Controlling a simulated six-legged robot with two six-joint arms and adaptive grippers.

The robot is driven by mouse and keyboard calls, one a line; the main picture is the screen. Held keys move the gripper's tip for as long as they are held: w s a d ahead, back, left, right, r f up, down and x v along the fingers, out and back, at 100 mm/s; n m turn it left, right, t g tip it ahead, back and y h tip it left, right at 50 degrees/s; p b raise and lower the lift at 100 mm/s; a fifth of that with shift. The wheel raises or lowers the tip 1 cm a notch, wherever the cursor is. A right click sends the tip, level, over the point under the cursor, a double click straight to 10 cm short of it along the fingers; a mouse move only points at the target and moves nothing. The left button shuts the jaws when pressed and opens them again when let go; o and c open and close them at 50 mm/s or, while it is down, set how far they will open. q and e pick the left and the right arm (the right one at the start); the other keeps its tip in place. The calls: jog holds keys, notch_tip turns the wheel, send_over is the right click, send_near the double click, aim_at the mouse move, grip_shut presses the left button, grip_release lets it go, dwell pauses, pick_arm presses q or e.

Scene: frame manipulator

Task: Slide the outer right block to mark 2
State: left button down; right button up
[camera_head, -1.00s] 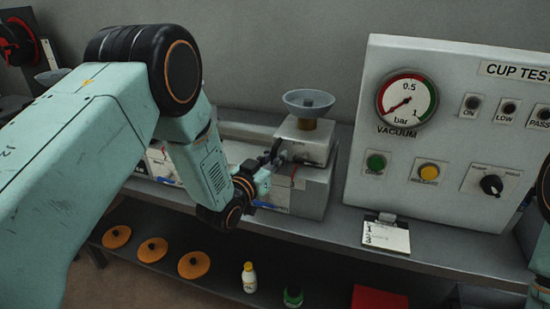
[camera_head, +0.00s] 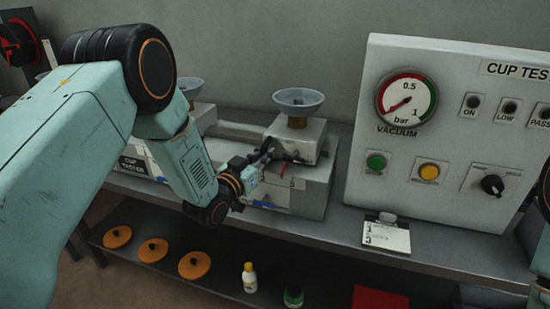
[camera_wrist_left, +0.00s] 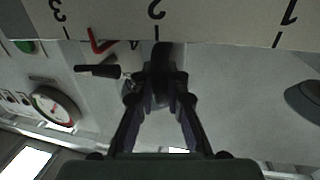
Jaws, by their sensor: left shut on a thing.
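The outer right block (camera_head: 297,140) is a pale block on the long bench unit and carries a grey cup (camera_head: 298,101) on top. My left gripper (camera_head: 258,158) is at the block's front left, shut on a dark grip piece that seems to belong to the block. In the left wrist view the left gripper (camera_wrist_left: 160,75) closes around this dark piece, whose shape is mostly hidden. The scale strip (camera_wrist_left: 220,25) shows 3, 2 and 1 upside down. A red pointer (camera_wrist_left: 98,42) lies between 3 and 2, nearer 3. My right gripper is out of view.
Another cup (camera_head: 190,87) stands to the left, partly behind my arm. The test panel (camera_head: 450,130) with its gauge (camera_head: 407,99) rises at the right. A card (camera_head: 386,236) lies before it. The lower shelf holds orange discs (camera_head: 194,265) and a bottle (camera_head: 249,277).

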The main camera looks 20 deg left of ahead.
pick_arm(q)
jog(key=a, duration=0.5)
jog(key=shift+a+f, duration=0.25)
jog(key=shift+d, duration=0.2)
jog(key=c, duration=1.8)
grip_release()
jog(key=o, duration=0.4)
jog(key=shift+s+r, duration=0.15)
jog(key=shift+r, duration=0.05)
jog(key=shift+o, duration=0.2)
jog(key=shift+w, duration=0.2)
